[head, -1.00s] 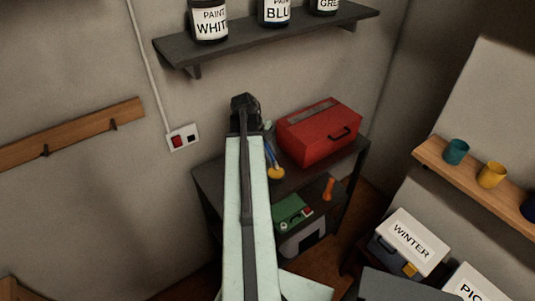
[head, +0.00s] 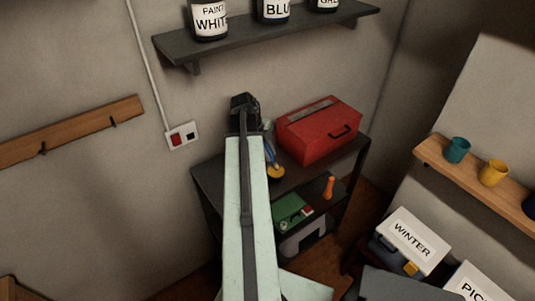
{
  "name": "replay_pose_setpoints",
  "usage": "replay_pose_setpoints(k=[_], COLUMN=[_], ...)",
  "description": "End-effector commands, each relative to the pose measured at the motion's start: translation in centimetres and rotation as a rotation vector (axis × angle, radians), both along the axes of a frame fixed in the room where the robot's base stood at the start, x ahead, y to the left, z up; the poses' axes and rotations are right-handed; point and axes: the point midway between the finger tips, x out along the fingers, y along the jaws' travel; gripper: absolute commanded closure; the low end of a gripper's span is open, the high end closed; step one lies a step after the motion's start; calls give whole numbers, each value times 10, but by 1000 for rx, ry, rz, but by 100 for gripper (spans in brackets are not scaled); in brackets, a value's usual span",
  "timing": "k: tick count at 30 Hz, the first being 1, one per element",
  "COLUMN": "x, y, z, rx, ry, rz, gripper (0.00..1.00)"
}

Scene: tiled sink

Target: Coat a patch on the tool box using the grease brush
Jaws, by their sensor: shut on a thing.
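The red tool box (head: 320,130) stands on the dark bench top, right of my arm, with its black handle facing front. My gripper (head: 268,126) is mostly hidden behind my own wrist and arm.
The dark bench (head: 208,178) has a lower shelf with a green case (head: 291,210) and an orange-handled tool (head: 329,187). A shelf (head: 290,32) with paint jars hangs above. Cups and a WINTER box (head: 409,234) are at right.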

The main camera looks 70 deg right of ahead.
Motion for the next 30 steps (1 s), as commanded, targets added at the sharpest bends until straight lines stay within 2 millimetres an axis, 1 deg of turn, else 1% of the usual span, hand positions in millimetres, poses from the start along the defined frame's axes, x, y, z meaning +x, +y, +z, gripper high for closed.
replay_pose_setpoints(k=[25, 30], x=[1, 1], y=[0, 0], z=[-11, -10], rx=[0, 0], ry=[0, 0], rz=[1, 1], gripper=[100, 100])
